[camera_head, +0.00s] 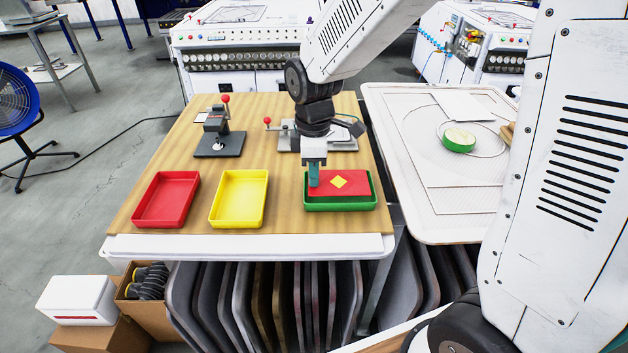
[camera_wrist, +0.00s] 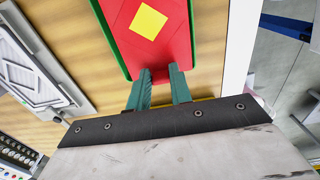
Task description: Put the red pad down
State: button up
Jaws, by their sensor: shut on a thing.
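The red pad (camera_head: 325,189) has a yellow diamond on its top and lies flat within the outline of the green tray (camera_head: 340,207). I cannot tell whether it rests on the tray's floor or hangs just above it. My gripper (camera_head: 314,180) points down at the pad's left end and is shut on it. In the wrist view, the teal fingers of my gripper (camera_wrist: 160,76) close on the near end of the red pad (camera_wrist: 172,50). The green tray (camera_wrist: 108,35) shows as a rim along the pad's left side; its floor is hidden.
An empty red tray (camera_head: 166,199) and an empty yellow tray (camera_head: 238,198) stand to the left on the wooden table. A lever device (camera_head: 219,135) stands behind them, and a metal fixture (camera_head: 330,139) is behind my gripper. A white table (camera_head: 410,186) holds a round green item (camera_head: 459,140).

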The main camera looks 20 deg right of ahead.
jog(key=shift+w+d, duration=0.1)
jog(key=shift+w, duration=0.1)
jog(key=shift+f, duration=1.75)
jog(key=shift+f, duration=0.2)
jog(key=o, duration=0.9)
jog(key=shift+r, duration=0.1)
notch_tip(320, 180, up, 11)
jog(key=s+d+r+m, duration=0.2)
jog(key=s+m, duration=0.2)
jog(key=s, duration=0.4)
jog(key=s+d+r+m, duration=0.2)
jog(key=s+m, duration=0.3)
jog(key=s, duration=0.3)
jog(key=s+d+r+m+t, duration=0.1)
jog(key=s+d+r+m, duration=0.1)
jog(key=s+d+m, duration=0.2)
jog(key=shift+s+d+r+m, duration=0.15)
jog(key=shift+s+m, duration=0.2)
jog(key=shift+s, duration=0.6)
jog(key=shift+s+d+r+m, duration=0.1)
jog(key=shift+s+m, duration=0.25)
jog(key=shift+s, duration=0.6)
